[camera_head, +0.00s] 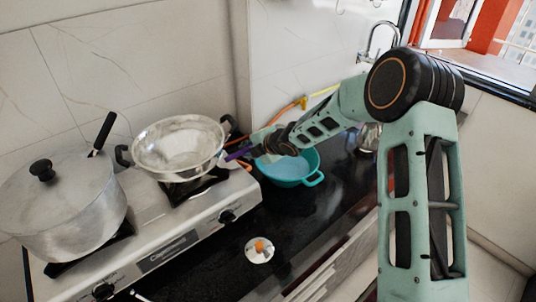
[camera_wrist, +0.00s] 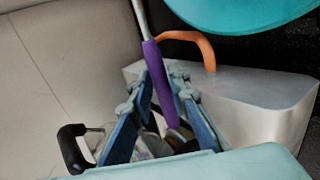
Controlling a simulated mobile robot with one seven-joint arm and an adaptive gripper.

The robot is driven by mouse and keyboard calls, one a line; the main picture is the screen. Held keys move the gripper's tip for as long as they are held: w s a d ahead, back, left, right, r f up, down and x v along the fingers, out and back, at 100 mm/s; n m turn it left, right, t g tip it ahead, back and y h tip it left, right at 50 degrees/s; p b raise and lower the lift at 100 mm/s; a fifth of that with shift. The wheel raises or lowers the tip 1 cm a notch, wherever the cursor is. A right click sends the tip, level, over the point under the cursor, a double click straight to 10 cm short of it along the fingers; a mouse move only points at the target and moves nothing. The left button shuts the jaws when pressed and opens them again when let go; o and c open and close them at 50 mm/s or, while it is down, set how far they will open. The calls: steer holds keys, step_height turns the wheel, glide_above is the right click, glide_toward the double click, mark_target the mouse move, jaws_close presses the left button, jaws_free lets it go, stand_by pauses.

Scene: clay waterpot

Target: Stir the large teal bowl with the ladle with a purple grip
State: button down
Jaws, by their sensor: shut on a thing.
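The large teal bowl (camera_head: 293,176) stands on the black counter, right of the stove; its underside or side edge also shows at the top right of the wrist view (camera_wrist: 240,14). My gripper (camera_head: 257,146) is near the bowl's left rim in the head view. In the wrist view, my gripper's blue fingers (camera_wrist: 162,84) are shut on the purple grip of the ladle (camera_wrist: 157,76). The grip also shows left of the fingers in the head view (camera_head: 239,153). A pale metal shaft runs up out of the wrist view; the ladle's head is not clearly visible.
A silver stove (camera_head: 170,245) carries a lidded pot (camera_head: 65,205) and a metal pan with black handles (camera_head: 180,150). An orange hose (camera_head: 282,113) runs behind.

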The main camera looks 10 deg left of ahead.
steer(key=shift+s+d+t+y+b, duration=0.15)
steer(key=shift+t+y+b, duration=0.45)
steer(key=shift+b, duration=2.75)
steer(key=shift+s+d+t+y+b, duration=0.15)
steer(key=shift+t+y+b, duration=0.4)
steer(key=shift+b, duration=2.75)
steer(key=shift+d+r+y+b, duration=0.1)
steer(key=shift+r+y+b, duration=0.15)
steer(key=shift+b, duration=0.25)
steer(key=shift+d+f, duration=0.1)
